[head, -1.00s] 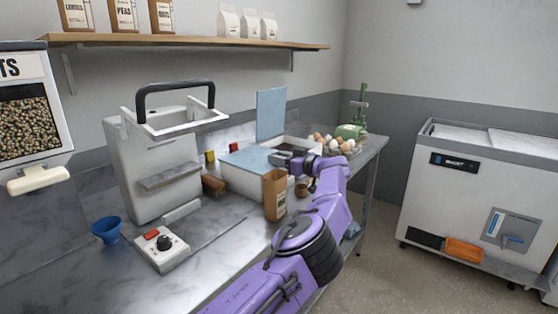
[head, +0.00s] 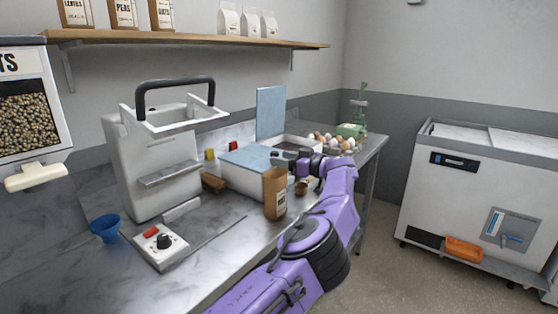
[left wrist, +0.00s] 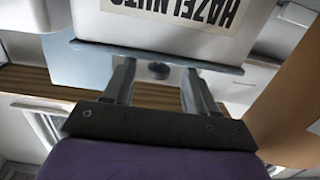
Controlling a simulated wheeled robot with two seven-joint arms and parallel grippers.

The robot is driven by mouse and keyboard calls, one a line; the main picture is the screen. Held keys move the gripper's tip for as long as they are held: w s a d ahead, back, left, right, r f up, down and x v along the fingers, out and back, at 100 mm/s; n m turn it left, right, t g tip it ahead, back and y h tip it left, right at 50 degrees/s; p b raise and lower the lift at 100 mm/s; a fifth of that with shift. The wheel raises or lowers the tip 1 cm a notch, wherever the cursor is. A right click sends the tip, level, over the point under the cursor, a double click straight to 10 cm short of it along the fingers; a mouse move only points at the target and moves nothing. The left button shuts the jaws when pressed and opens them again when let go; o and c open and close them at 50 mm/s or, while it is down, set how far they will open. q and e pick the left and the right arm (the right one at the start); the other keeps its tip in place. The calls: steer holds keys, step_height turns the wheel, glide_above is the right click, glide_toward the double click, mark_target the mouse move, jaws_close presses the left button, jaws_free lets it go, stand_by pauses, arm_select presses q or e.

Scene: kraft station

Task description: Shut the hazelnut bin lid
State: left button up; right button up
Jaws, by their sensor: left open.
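The hazelnut bin (head: 239,178) is a white box behind the kraft bag; its upside-down label (left wrist: 178,14) shows in the left wrist view. Its pale blue lid (head: 247,157) lies down over the bin; I cannot tell whether it sits fully flush. In the left wrist view the lid's front edge (left wrist: 150,54) and a dark knob (left wrist: 158,71) appear between my fingers. The neighbouring bin's blue lid (head: 270,112) stands upright. My left gripper (head: 292,155) is open and empty at the front of the bins; no contact with the lid is clear. My right gripper is out of view.
A kraft bag (head: 275,193) stands in front of the bin, with a small brown cup (head: 301,188) beside it. A large white machine (head: 158,160) stands left.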

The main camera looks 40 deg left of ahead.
arm_select(q)
steer(key=w+d+b, duration=0.1)
steer(key=d, duration=0.7)
steer(key=shift+d+r, duration=0.25)
steer(key=shift+r, duration=0.05)
